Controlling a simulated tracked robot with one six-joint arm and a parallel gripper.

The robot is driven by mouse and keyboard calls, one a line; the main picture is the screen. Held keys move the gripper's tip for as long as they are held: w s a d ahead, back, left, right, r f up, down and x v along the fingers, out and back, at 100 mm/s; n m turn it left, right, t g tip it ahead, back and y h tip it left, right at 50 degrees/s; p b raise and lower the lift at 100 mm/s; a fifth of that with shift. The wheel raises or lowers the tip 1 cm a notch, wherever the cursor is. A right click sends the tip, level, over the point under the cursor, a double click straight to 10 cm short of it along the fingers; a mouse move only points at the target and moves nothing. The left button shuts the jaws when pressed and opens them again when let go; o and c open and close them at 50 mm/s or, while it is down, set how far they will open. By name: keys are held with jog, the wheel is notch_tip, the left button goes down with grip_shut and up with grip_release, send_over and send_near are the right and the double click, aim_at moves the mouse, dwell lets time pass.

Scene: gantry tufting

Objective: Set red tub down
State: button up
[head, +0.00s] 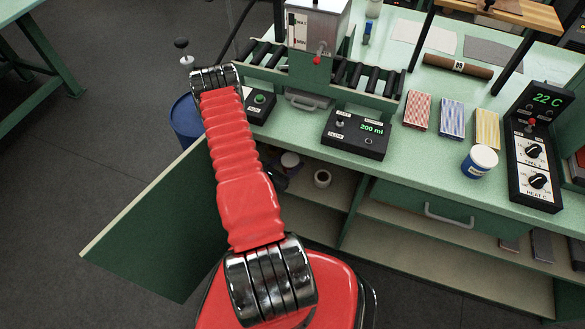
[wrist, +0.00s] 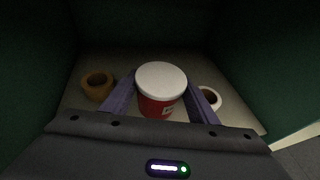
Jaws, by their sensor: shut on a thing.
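The red tub (wrist: 157,95) has a white lid and stands upright between the two purple fingers of my gripper (wrist: 160,102) in the wrist view. The fingers are shut on its sides. It is inside a dark green cabinet bay, over a pale shelf (wrist: 66,112); I cannot tell whether its base touches the shelf.
A brown roll (wrist: 97,86) lies left of the tub and a white roll (wrist: 210,98) close on its right. The green cabinet door (head: 160,222) stands open at left. A blue white-lidded jar (head: 479,162) stands on the bench (head: 430,170) above.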

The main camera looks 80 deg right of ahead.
jog(key=shift+f, duration=0.95)
jog(key=shift+f, duration=0.1)
jog(key=shift+f, duration=1.95)
jog(key=shift+f, duration=0.15)
jog(key=o, duration=1.2)
jog(key=shift+v, duration=6.05)
